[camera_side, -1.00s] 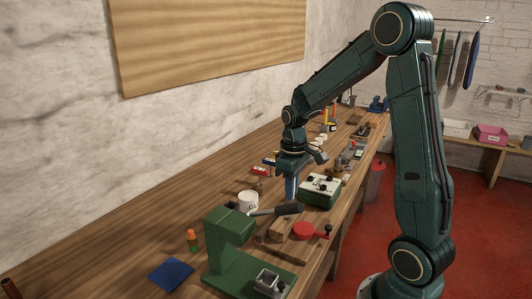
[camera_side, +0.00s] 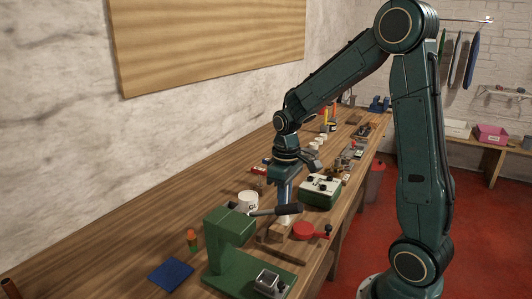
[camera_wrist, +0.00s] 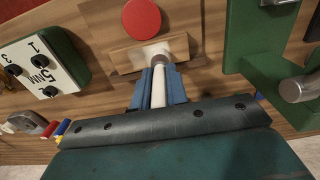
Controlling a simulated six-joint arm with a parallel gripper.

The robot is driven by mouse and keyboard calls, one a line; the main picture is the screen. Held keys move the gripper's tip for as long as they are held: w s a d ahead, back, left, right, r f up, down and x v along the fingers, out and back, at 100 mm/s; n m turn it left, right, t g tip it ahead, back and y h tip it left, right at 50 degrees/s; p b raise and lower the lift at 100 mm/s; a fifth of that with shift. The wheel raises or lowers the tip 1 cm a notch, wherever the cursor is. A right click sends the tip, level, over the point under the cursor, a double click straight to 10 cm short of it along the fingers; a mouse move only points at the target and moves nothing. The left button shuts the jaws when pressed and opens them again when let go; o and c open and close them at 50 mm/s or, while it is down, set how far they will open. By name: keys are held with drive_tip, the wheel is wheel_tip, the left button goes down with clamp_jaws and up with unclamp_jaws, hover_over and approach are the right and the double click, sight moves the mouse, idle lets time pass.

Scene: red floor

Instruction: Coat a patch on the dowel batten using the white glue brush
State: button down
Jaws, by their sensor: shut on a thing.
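My gripper (camera_side: 283,191) is shut on the white glue brush (camera_wrist: 158,88), whose white handle shows between the blue fingers in the wrist view. The brush points at the dowel batten (camera_wrist: 122,60), a light wooden piece just beyond the fingertips. A pale white area lies at the brush's grey end, over the batten. I cannot tell whether it is bristles or glue, or whether the tip touches. In the side view the batten (camera_side: 274,233) is partly hidden by a black handle. The white glue pot (camera_side: 248,201) stands left of my gripper.
A green press (camera_side: 228,243) with a black-handled lever (camera_side: 288,209) stands close in front of my gripper. A green box with a white dial panel (camera_side: 320,186) and a red round item (camera_side: 304,230) are to the right.

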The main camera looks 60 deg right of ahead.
drive_tip(key=shift+d, duration=2.7)
wheel_tip(320, 180, up, 8)
